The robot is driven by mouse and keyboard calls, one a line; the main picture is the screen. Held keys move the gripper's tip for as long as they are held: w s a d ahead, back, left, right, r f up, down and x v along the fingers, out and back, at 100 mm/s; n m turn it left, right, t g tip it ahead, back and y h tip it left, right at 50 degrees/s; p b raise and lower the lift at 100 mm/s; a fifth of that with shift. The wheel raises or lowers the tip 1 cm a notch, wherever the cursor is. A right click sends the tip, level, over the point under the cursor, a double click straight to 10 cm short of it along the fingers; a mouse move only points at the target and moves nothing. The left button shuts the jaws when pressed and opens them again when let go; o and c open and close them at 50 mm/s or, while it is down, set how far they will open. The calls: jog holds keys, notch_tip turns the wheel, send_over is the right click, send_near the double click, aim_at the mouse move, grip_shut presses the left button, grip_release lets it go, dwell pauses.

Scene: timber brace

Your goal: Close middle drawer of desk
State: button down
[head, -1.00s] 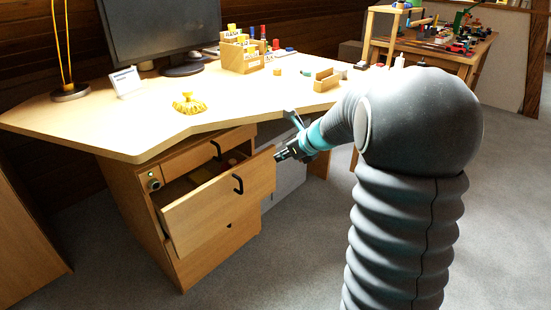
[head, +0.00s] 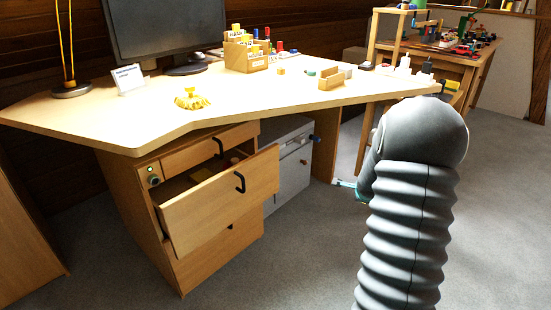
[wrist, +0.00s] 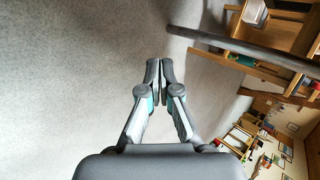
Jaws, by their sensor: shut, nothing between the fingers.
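The desk (head: 300,105) has a stack of drawers under its left part. The middle drawer (head: 225,200) stands pulled out, with a black handle (head: 239,182) on its front and some yellow items visible inside. The top drawer (head: 210,148) looks shut, and the bottom drawer (head: 220,255) sits below. In the head view my gripper is mostly hidden behind my arm, to the right of the drawers and apart from them. In the wrist view my gripper (wrist: 160,65) is shut and empty, with grey carpet behind it.
A grey cabinet (head: 290,165) stands under the desk right of the drawers. A monitor (head: 165,30), a yellow object (head: 190,98) and a wooden organizer (head: 246,52) are on the desktop. Another table (head: 440,52) is at the back right. Carpet before the drawers is clear.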

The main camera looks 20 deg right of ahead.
jog(key=w+r+n+t, duration=0.1)
jog(key=w+n+t, duration=0.2)
jog(key=w+n, duration=0.1)
jog(key=n+t+y, duration=0.5)
jog(key=n+y, duration=0.5)
jog(key=y, duration=0.4)
send_near(269, 152)
jog(key=b+x, duration=0.1)
jog(key=x, duration=0.6)
jog(key=shift+w+b, duration=0.15)
jog(key=shift+b, duration=0.2)
